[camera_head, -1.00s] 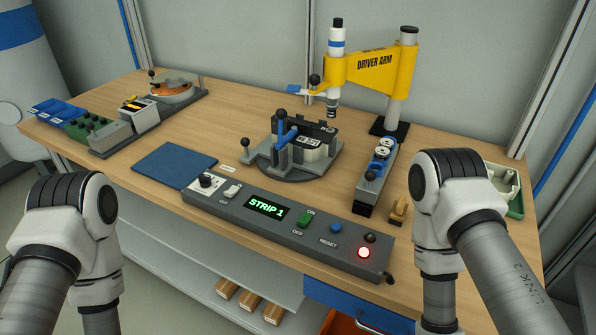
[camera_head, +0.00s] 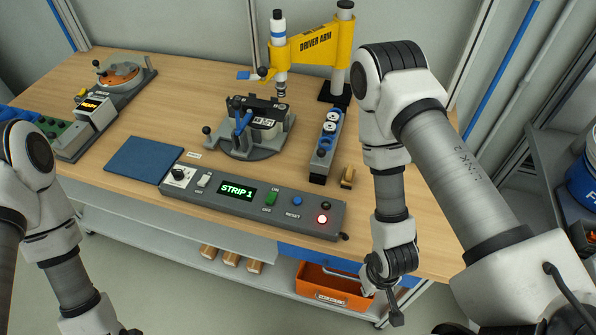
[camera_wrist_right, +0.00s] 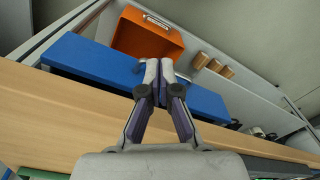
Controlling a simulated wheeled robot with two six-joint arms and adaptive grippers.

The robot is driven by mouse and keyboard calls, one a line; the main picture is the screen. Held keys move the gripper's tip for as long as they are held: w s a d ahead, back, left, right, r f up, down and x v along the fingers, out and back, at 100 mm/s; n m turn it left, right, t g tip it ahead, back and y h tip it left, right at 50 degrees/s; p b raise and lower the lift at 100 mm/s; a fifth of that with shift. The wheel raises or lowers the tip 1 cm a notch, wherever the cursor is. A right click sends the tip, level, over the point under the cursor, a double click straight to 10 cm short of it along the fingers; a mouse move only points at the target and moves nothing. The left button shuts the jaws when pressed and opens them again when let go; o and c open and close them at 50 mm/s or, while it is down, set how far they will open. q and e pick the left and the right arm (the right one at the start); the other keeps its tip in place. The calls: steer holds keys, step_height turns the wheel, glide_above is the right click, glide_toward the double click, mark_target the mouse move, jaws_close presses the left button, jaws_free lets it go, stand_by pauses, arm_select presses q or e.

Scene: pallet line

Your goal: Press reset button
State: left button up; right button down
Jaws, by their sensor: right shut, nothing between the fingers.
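The blue reset button (camera_head: 297,201) sits near the right end of the grey control panel (camera_head: 262,212), behind the RESET label. The panel's screen reads STRIP 1. My right gripper (camera_head: 381,293) hangs past the table's front edge, right of and apart from the panel. In the right wrist view it is shut and empty (camera_wrist_right: 160,74), over the blue drawer front. My left arm is at the lower left, with only a bit of its gripper (camera_head: 130,331) showing at the bottom edge.
A fixture (camera_head: 250,140) and the yellow driver arm (camera_head: 312,45) stand behind the panel. A blue mat (camera_head: 144,159) lies to its left. A small wooden-coloured block (camera_head: 347,177) lies at its back right. An orange bin (camera_head: 335,287) is under the table near my right gripper.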

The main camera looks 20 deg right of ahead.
mark_target(300, 201)
steer(key=w+a+r+t, duration=0.1)
steer(key=w+r, duration=0.2)
steer(key=w, duration=0.2)
steer(key=w+a+r+m+t+y+p, duration=0.1)
steer(key=w+a+r, duration=0.1)
steer(key=w, duration=0.3)
steer(key=w+a+r+t+y, duration=0.1)
steer(key=w+r+t, duration=0.1)
steer(key=w+r, duration=0.2)
steer(key=shift+w+a+r, duration=0.15)
steer(key=shift+w+r, duration=0.05)
steer(key=shift+w, duration=0.5)
arm_select(q)
steer(key=r, duration=0.4)
steer(key=shift+w+r, duration=0.1)
steer(key=shift+w, duration=0.15)
arm_select(e)
steer(key=w+a+r+m+t+y, duration=0.1)
steer(key=w+a+r+t+y, duration=0.1)
steer(key=w+r, duration=0.6)
steer(key=w+a+t, duration=0.1)
steer(key=w+a, duration=0.1)
steer(key=shift+a+r+y, duration=0.3)
steer(key=shift+a+r, duration=0.05)
